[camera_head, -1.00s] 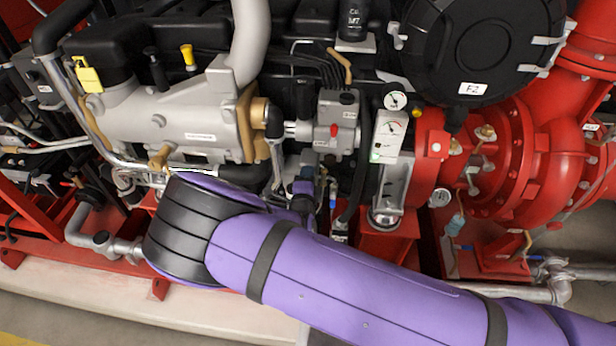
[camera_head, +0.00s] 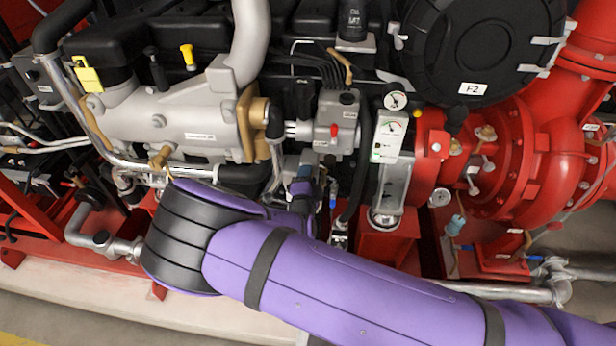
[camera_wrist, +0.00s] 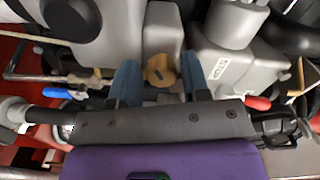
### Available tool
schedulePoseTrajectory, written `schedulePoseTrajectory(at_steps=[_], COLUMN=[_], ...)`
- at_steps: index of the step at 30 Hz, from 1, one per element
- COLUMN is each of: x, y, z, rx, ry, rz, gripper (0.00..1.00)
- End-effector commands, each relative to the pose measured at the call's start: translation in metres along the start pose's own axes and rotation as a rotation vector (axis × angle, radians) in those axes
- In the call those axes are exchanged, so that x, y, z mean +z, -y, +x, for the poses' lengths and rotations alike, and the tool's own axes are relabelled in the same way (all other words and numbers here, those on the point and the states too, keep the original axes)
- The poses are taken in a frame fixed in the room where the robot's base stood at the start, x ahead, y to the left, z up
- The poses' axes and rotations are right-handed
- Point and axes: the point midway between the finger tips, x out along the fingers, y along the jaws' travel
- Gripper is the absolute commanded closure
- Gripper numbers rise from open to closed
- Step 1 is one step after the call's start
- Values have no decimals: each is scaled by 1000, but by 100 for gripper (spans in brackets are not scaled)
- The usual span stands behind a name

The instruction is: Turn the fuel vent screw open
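A round brass screw (camera_wrist: 160,70) with a dark slot shows in the wrist view, set against a grey engine part. It appears to be the fuel vent screw. My gripper (camera_wrist: 159,63) is open, with one blue finger to the left and one to the right of the screw. I see gaps between the fingers and the screw, and nothing is held. In the head view my wrist (camera_head: 303,192) reaches in below the grey filter block; the screw cannot be made out there, and the fingertips are hard to see.
A grey block with a red knob (camera_head: 334,131) stands just above my wrist. A gauge panel (camera_head: 388,137) is to its right. In the wrist view a blue-handled lever (camera_wrist: 57,94) lies left and a red-tipped one (camera_wrist: 258,103) right. Grey housings crowd the fingers.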

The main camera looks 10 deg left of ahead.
Motion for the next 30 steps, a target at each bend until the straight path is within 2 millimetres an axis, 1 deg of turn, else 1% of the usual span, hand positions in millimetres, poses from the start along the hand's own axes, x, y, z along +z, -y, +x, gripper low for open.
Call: schedulePoseTrajectory(at_steps=[9,13,17,24,27,30], x=[-1,0,0,0,0,0], y=[1,1,2,1,1,1], z=[0,-7,-26,-71,-87,-98], rx=[-2,-2,-2,-1,-2,-1], ry=[-2,-1,-1,1,0,0], rz=[1,1,1,0,1,1], gripper=[46,46,46,46,46,46])
